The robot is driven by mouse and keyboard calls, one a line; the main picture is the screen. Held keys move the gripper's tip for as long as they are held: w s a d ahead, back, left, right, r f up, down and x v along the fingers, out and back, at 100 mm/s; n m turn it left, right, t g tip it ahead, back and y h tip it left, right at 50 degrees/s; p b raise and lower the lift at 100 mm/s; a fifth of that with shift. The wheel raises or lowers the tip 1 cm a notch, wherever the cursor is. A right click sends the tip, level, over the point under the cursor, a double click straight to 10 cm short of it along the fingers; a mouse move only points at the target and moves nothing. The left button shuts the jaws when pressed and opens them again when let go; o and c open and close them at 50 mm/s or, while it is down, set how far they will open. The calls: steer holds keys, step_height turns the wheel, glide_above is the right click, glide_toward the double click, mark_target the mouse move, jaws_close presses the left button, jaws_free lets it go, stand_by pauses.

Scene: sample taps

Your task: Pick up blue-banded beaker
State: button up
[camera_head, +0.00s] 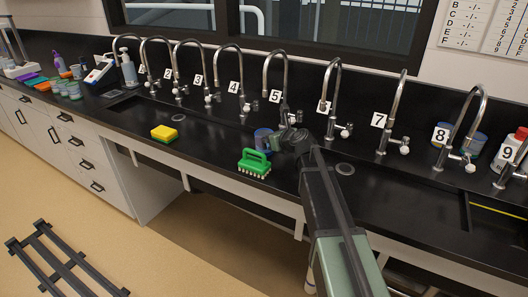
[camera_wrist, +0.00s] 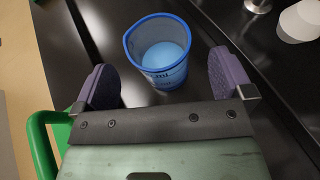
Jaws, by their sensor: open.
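A blue-banded beaker (camera_head: 263,138) stands upright on the black counter near tap 5, just left of my arm's end. In the wrist view the beaker (camera_wrist: 160,82) is open at the top, with a blue rim and light-blue contents. My gripper (camera_wrist: 166,76) has its two purple finger pads apart, one on either side of the beaker's near part, with visible gaps and no contact that I can see. In the head view my gripper (camera_head: 284,138) is partly hidden by my own wrist.
A green brush (camera_head: 254,163) lies close in front of the beaker; its handle (camera_wrist: 45,140) shows left of my gripper. A yellow sponge (camera_head: 164,133) lies farther left. Several numbered taps line the back. More blue containers (camera_head: 474,144) stand by tap 8.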

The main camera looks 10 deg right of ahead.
mark_target(260, 135)
steer(key=b+x, duration=0.1)
steer(key=x, duration=0.1)
steer(key=b+x, duration=0.1)
steer(key=x, duration=0.1)
steer(key=shift+w+a+f, duration=0.1)
steer(key=shift+w+f, duration=0.1)
steer(key=shift+f, duration=0.15)
steer(key=shift+w+a, duration=0.15)
steer(key=shift+w, duration=0.1)
steer(key=shift+r, duration=0.1)
steer(key=c, duration=1.1)
steer(key=shift+c, duration=0.2)
step_height(260, 135, up, 7)
steer(key=p, duration=0.7)
steer(key=s+d, duration=0.3)
steer(key=s, duration=0.5)
steer(key=s+d, duration=0.4)
steer(key=s, duration=0.4)
steer(key=shift+s+d, duration=0.15)
steer(key=shift+s, duration=0.15)
